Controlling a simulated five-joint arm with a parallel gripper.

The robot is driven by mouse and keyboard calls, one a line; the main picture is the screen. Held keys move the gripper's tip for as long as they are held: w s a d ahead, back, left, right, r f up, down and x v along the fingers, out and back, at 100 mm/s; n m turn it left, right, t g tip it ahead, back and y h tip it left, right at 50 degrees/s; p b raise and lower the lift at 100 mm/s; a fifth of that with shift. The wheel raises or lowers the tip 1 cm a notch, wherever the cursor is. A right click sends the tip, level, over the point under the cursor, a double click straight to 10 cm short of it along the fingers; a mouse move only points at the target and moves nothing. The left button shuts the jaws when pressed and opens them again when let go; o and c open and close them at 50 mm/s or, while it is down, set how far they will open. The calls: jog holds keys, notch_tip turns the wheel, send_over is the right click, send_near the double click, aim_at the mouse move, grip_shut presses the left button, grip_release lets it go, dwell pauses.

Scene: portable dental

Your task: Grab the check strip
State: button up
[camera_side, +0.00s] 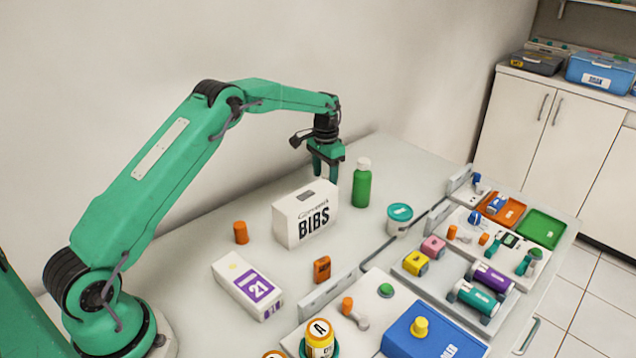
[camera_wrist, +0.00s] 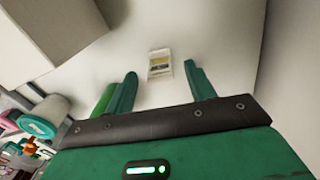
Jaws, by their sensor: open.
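A small flat pale strip with a yellowish band and dark marking, which looks like the check strip (camera_wrist: 160,63), lies on the white table in the wrist view. It sits ahead of and between my two green fingertips as seen there, and neither finger appears to touch it. My gripper (camera_wrist: 160,75) is open and empty. In the side view my gripper (camera_side: 325,172) points down behind the white BIBS box (camera_side: 305,213). The strip does not show in the side view; the box seems to hide that spot.
A green bottle (camera_side: 362,185) stands close right of my gripper in the side view; it shows beside the left finger in the wrist view (camera_wrist: 104,99). Loaded trays fill the right side.

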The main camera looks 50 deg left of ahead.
aim_at(325, 175)
jog(key=shift+f, duration=0.8)
jog(key=c, duration=1)
jog(key=shift+c, duration=0.2)
jog(key=shift+r, duration=5.05)
